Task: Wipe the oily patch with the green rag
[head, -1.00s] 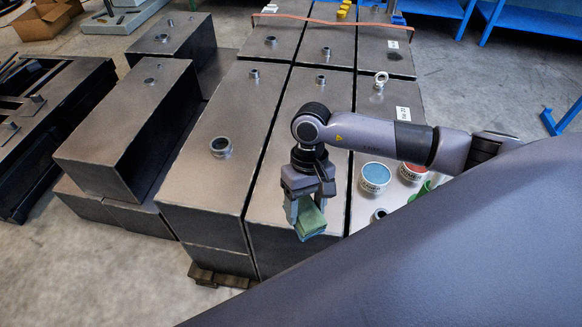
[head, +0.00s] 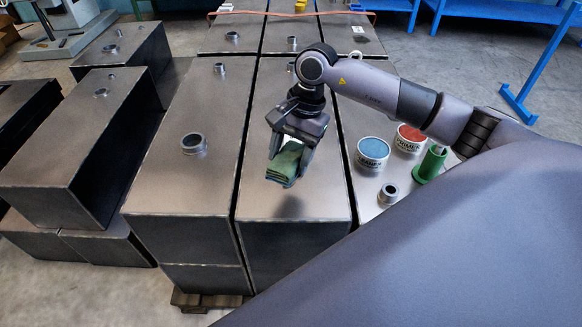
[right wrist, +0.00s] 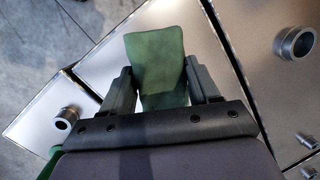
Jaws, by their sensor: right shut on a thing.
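My right gripper (head: 289,157) is shut on the folded green rag (head: 284,164). It holds the rag over the front part of the middle metal tank (head: 255,200). In the right wrist view the rag (right wrist: 158,60) sits between the two fingers. A dark smudge (head: 291,205) shows on the tank top just in front of the rag; I cannot tell whether it is the oily patch or a shadow. The rag appears a little above the surface. My left gripper is not in view.
On the right tank stand a blue-topped can (head: 373,151), a red-topped can (head: 411,137), a green cylinder (head: 430,164) and a metal filler neck (head: 389,193). The left tank has a filler neck (head: 193,143). An orange strap (head: 330,13) crosses the far tanks.

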